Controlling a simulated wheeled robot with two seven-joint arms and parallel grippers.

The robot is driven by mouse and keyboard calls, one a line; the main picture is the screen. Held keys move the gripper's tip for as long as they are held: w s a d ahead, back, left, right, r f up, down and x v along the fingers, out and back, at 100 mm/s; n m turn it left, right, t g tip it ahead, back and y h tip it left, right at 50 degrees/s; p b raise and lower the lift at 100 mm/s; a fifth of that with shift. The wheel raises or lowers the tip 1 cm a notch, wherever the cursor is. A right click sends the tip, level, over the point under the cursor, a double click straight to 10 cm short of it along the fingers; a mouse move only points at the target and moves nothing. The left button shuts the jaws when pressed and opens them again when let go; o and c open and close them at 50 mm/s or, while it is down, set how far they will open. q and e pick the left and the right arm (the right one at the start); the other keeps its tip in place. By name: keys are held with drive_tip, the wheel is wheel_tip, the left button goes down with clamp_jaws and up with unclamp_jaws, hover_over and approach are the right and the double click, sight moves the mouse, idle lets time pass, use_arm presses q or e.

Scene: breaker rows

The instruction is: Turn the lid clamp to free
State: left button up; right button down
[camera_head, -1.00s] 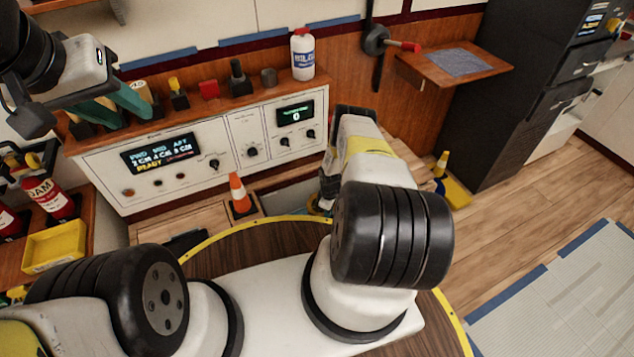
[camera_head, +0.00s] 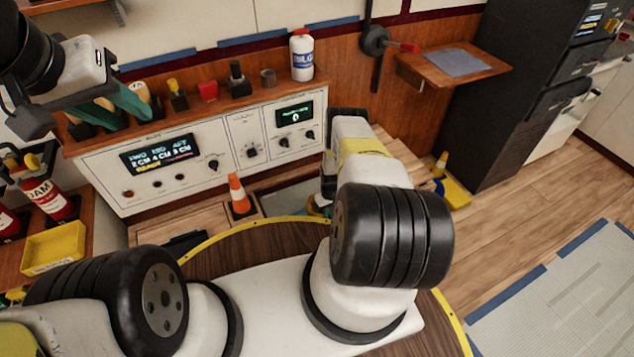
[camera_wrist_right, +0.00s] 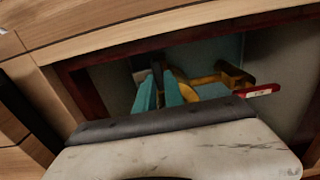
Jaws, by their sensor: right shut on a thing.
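The lid clamp (camera_wrist_right: 210,80) is a yellow metal piece with a red, labelled end (camera_wrist_right: 256,91), set in a dark-framed recess in the right wrist view. The teal fingers of my right gripper (camera_wrist_right: 160,92) reach down into the recess at the clamp's left part and are shut on it. My own pale wrist casing hides the lower part of the recess and of the fingers.
The white control panel (camera_head: 232,150) with lit displays stands at the back. A bottle (camera_head: 302,56) and small items stand on its ledge. An orange cone (camera_head: 239,193) is in front of it. A yellow tray (camera_head: 54,248) is at left. Floor at right is open.

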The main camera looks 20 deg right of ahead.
idle(0.5)
drive_tip(key=c, duration=1.4)
unclamp_jaws()
drive_tip(key=shift+c, duration=0.2)
drive_tip(key=shift+r, duration=0.1)
wheel_tip(320, 180, up, 8)
drive_tip(key=shift+f, duration=0.2)
